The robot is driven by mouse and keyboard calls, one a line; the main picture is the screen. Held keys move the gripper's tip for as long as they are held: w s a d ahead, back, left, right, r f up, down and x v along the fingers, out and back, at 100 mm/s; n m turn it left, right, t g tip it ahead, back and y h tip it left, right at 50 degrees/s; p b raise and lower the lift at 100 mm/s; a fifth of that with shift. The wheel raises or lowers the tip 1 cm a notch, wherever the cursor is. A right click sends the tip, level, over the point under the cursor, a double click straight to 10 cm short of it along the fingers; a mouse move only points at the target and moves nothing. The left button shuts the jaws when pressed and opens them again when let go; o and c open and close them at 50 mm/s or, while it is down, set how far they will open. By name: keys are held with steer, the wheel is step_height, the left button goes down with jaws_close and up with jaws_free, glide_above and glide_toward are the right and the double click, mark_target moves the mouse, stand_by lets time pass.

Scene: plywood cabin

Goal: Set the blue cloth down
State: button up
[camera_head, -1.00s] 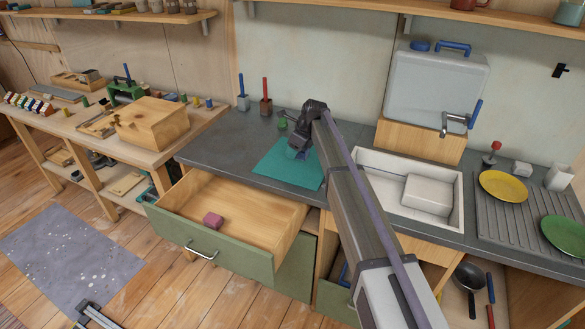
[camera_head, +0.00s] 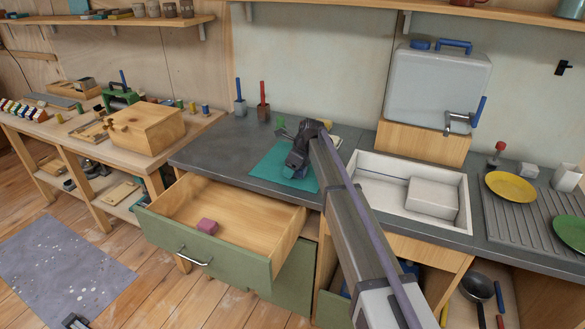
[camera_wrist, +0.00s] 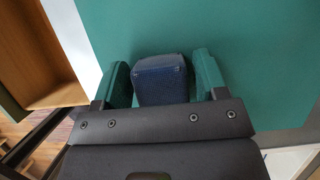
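The blue cloth (camera_wrist: 160,78) shows in the wrist view as a dark blue, boxy bundle. It sits between the two green fingers of my gripper (camera_wrist: 162,82), which close around its sides; a thin gap seems to show on the right. In the head view my gripper (camera_head: 294,174) points down over a flat teal mat (camera_head: 264,168) on the grey counter. The mat also fills much of the wrist view (camera_wrist: 250,60). My arm hides most of the cloth in the head view, and I cannot tell whether it touches the mat.
Two small holders (camera_head: 263,112) stand at the back. The counter's left part is clear.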

mark_target(305, 167)
steer(key=shift+o, duration=0.9)
steer(key=shift+r+p, duration=0.25)
steer(key=shift+p, duration=0.05)
steer(key=p+v, duration=1)
steer(key=v, duration=0.1)
steer(key=shift+a+r, duration=0.15)
steer(key=shift+r, duration=0.1)
steer(key=shift+s+d+r+p, duration=0.15)
steer(key=shift+d+p, duration=0.15)
steer(key=shift+p, duration=0.15)
